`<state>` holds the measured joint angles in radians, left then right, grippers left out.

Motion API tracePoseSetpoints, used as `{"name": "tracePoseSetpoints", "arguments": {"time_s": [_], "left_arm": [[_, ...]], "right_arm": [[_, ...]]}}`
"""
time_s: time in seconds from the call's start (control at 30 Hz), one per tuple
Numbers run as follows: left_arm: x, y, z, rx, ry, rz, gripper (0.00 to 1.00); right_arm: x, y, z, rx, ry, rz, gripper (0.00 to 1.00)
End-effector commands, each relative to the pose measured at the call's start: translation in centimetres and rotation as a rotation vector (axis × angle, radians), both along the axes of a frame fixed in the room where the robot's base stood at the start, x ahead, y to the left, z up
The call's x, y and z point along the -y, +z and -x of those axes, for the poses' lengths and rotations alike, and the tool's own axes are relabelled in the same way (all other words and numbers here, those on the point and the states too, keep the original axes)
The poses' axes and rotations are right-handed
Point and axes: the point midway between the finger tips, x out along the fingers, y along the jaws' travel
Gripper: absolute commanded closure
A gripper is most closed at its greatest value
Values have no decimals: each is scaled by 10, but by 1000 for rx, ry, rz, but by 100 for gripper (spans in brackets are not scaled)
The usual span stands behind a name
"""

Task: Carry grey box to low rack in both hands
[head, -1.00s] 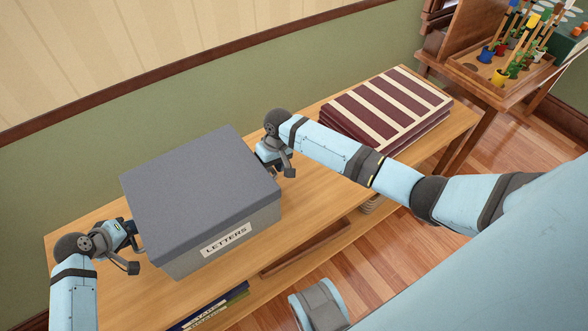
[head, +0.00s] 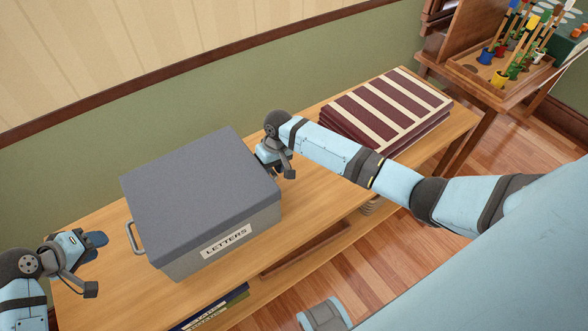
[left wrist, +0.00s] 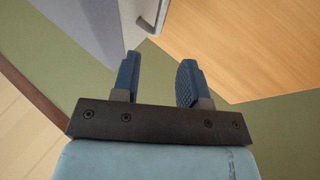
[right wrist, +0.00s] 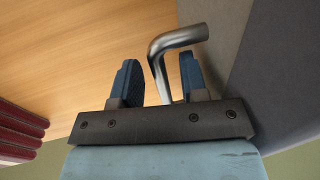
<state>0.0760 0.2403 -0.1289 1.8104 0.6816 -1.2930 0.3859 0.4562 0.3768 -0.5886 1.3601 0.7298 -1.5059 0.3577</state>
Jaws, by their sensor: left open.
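The grey box (head: 200,190), with a LETTERS label (head: 226,241) on its front, sits level on the wooden bench top. Its left metal handle (head: 134,238) shows free in the head view. My left gripper (head: 88,243) is open and empty, left of that handle and apart from it. In the left wrist view the handle (left wrist: 155,12) lies beyond the fingertips. My right gripper (right wrist: 157,80) is at the box's right side. The right handle (right wrist: 180,38) passes between its fingers, nearer one finger, with a visible gap on the other side. The low rack cannot be made out for certain.
Books (head: 210,308) lie on a lower shelf. A wooden stand with coloured pots (head: 500,75) is at the far right. The green wall (head: 270,95) runs behind.

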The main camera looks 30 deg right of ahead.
Motion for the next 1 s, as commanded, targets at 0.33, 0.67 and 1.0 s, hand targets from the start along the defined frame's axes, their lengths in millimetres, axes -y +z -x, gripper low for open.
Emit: {"name": "tracePoseSetpoints", "arguments": {"time_s": [0.33,0.67,1.0], "left_arm": [[-2,3,2,0,-1,0,60],[-2,3,2,0,-1,0,60],[-2,3,2,0,-1,0,60]], "right_arm": [[9,44,-2,5,0,1,60],[21,104,-2,2,0,1,60],[23,118,-2,0,0,0,60]]}}
